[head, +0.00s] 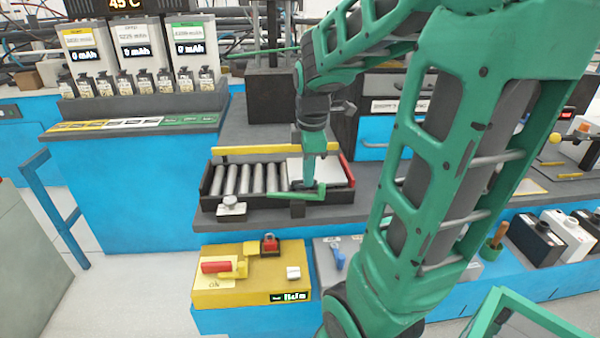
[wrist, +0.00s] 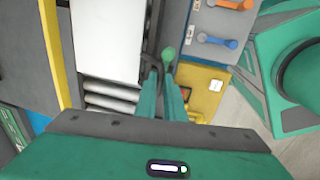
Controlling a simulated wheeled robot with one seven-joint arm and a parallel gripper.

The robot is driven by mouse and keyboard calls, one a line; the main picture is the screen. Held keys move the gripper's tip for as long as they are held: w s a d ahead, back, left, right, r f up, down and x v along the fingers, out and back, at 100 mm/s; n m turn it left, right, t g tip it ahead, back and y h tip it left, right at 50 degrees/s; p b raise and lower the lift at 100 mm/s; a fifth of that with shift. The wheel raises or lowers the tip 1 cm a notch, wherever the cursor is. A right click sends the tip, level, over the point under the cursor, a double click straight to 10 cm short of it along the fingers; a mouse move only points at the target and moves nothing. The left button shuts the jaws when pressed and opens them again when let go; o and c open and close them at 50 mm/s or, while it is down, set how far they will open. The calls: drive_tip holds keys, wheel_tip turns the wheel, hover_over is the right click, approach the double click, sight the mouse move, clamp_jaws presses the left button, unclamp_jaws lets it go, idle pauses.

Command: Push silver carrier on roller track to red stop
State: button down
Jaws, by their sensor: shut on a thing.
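The silver carrier (head: 322,165) is a pale flat plate at the right end of the roller track (head: 210,202). Its right edge lies close beside the red stop (head: 347,170); I cannot tell whether they touch. In the wrist view, the carrier (wrist: 107,40) fills the upper left, with bare rollers (wrist: 110,103) below it. My gripper (head: 303,185) points down at the carrier's front edge. In the wrist view, its green fingers (wrist: 164,72) are close together beside that edge, shut on a dark part there. The exact grip is partly hidden.
A yellow rail (head: 275,150) runs behind the track. A small grey knob block (head: 231,207) sits at front left. A yellow panel (head: 215,290) with red and yellow handles stands below. Batteries (head: 137,45) stand at back left.

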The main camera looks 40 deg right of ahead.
drive_tip(key=shift+s+d, duration=0.2)
drive_tip(key=shift+d, duration=0.1)
drive_tip(key=c, duration=1.8)
unclamp_jaws()
drive_tip(key=shift+d, duration=0.15)
drive_tip(key=shift+c, duration=0.2)
drive_tip(key=shift+r, duration=0.1)
wheel_tip(320, 180, up, 10)
drive_tip(key=s+a, duration=0.1)
drive_tip(key=shift+s+a+r, duration=0.15)
